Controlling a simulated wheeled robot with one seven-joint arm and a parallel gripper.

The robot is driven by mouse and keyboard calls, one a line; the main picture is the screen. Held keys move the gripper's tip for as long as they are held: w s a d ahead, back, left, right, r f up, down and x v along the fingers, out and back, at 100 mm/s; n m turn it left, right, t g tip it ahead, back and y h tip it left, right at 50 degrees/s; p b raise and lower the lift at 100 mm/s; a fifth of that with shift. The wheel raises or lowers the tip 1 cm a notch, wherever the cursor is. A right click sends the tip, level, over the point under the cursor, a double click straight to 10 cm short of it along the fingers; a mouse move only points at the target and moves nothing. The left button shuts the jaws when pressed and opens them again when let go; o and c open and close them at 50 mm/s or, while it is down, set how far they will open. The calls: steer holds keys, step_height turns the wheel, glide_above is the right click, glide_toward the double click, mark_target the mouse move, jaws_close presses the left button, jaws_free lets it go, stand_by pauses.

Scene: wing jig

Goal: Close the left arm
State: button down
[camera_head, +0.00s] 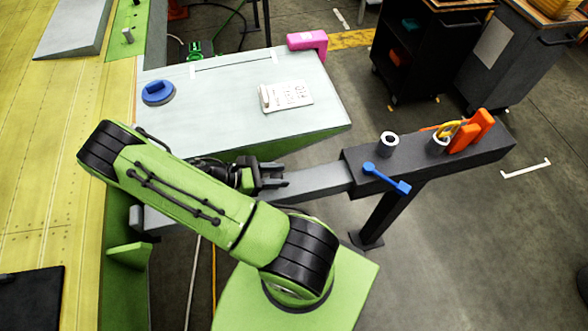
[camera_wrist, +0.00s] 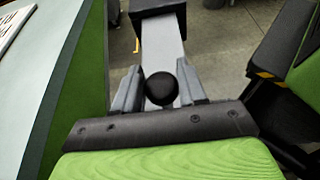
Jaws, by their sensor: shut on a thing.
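A light grey bar, which I take as the left arm (camera_head: 318,182), runs under my gripper to a dark grey beam (camera_head: 430,160) on a post at the right. In the wrist view the bar (camera_wrist: 160,48) stretches away from me to a dark block. My gripper (camera_head: 275,176) is low over the bar, beside the pale table's front edge. In the wrist view my gripper (camera_wrist: 160,84) has one finger on each side of a round black knob (camera_wrist: 161,89) and is shut on it. The knob is hidden in the head view.
A blue tool (camera_head: 385,177) and orange items (camera_head: 475,132) sit on the beam. Dark carts (camera_head: 425,50) stand behind. Floor at the lower right is clear.

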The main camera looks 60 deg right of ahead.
steer(key=shift+w+a, duration=0.65)
steer(key=shift+w, duration=0.1)
steer(key=c, duration=1)
jaws_free()
steer(key=shift+o, duration=1.4)
steer(key=shift+w+a, duration=0.1)
steer(key=shift+a, duration=0.05)
steer(key=v, duration=1.5)
steer(key=shift+w+a, duration=0.25)
steer(key=shift+a, duration=0.05)
